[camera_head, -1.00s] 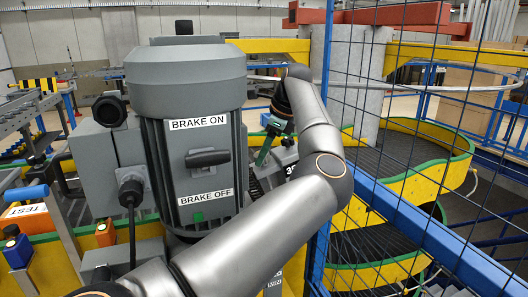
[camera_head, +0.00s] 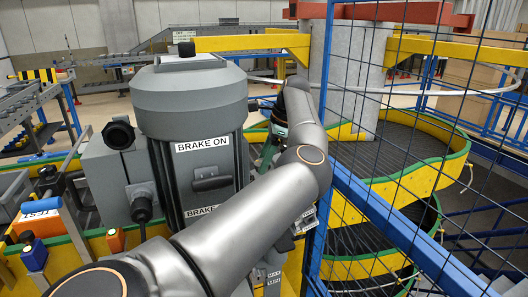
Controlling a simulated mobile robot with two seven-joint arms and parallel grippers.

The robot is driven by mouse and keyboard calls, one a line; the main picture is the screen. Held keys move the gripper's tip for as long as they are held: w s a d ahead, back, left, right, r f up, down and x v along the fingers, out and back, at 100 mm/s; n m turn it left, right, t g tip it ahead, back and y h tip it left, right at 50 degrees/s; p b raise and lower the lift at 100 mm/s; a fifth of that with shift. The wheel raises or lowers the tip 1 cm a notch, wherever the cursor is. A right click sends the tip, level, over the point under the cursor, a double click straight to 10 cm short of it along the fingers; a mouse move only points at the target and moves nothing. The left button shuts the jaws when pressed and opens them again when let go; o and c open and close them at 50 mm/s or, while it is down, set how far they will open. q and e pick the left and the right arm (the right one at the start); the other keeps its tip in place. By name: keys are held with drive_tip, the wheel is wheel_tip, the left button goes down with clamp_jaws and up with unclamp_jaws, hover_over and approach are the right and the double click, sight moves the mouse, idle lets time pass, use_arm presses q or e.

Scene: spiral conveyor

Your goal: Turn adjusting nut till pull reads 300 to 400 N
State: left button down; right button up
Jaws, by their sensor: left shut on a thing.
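My left arm comes in from the bottom left and reaches up past the grey motor. My left gripper (camera_head: 273,142) is at its far end, beside the motor's right edge, and mostly hidden. It is shut on a slim green thing (camera_head: 267,153), of which only a part shows. The adjusting nut cannot be made out, and no pull reading is legible. A small label reading MAX and MIN (camera_head: 272,278) shows below the arm. My right gripper is not in view.
The grey motor (camera_head: 190,95) with BRAKE ON lettering and a dark lever (camera_head: 212,183) stands close on the left. A blue-framed mesh fence (camera_head: 385,220) closes off the right. Behind it is the yellow and green spiral conveyor (camera_head: 425,185). An orange TEST box (camera_head: 40,222) is at left.

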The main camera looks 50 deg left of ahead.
use_arm(q)
drive_tip(key=shift+c, duration=1.3)
unclamp_jaws()
drive_tip(key=v, duration=0.7)
drive_tip(key=shift+r, duration=0.3)
